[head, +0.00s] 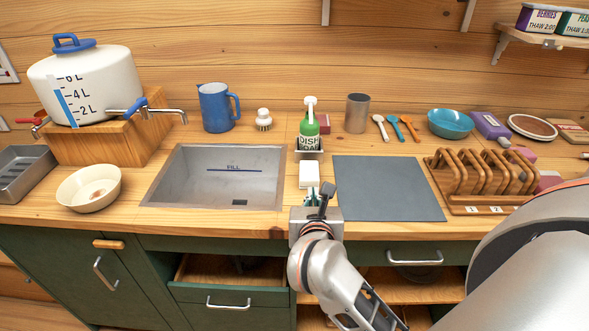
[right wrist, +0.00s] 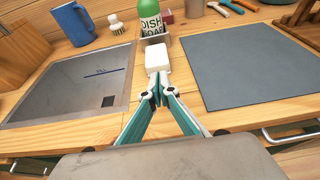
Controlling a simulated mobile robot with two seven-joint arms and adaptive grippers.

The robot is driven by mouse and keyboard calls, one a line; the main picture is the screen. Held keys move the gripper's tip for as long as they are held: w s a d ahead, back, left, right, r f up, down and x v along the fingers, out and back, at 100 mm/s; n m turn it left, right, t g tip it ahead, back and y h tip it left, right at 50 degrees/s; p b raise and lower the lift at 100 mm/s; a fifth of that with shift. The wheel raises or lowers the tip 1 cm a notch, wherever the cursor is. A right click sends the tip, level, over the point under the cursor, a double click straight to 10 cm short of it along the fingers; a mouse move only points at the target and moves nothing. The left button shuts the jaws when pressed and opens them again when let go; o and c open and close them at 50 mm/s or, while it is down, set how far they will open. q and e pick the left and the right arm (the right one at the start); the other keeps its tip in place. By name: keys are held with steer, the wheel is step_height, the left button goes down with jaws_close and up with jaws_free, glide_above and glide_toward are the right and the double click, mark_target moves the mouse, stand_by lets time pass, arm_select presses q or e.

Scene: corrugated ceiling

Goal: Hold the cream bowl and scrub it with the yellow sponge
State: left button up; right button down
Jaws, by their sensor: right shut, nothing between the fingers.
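The cream bowl (head: 72,193) stands on the wooden counter at the left of the head view, left of the sink, with a brownish stain inside. No clearly yellow sponge shows. A white block (head: 309,174) lies on the counter between the sink and the grey mat; it also shows in the right wrist view (right wrist: 157,57). My right gripper (head: 312,192) is at the near end of this block. Its teal fingers (right wrist: 157,88) meet at the tips, shut and empty; whether they touch the block is unclear. My left gripper is not in view.
The empty sink (head: 180,189) lies between bowl and block. A green dish soap bottle (head: 309,128) stands in a holder behind the block. The grey mat (head: 388,188) is bare. A wooden rack (head: 484,192) stands right of it. A drawer (head: 232,272) below is partly open.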

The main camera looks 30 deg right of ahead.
mark_target(312, 174)
steer(key=shift+w, duration=0.25)
steer(key=w+d, duration=0.2)
steer(key=w, duration=0.1)
steer(key=w+d+p, duration=0.1)
steer(key=w+d, duration=0.1)
steer(key=w, duration=0.1)
steer(key=w+d, duration=0.2)
steer(key=w, duration=0.1)
steer(key=shift+w+d, duration=0.1)
steer(key=shift+w, duration=0.2)
steer(key=shift+f+p, duration=0.35)
steer(key=shift+f, duration=0.15)
steer(key=shift+f+b, duration=0.4)
steer(key=shift+f, duration=0.05)
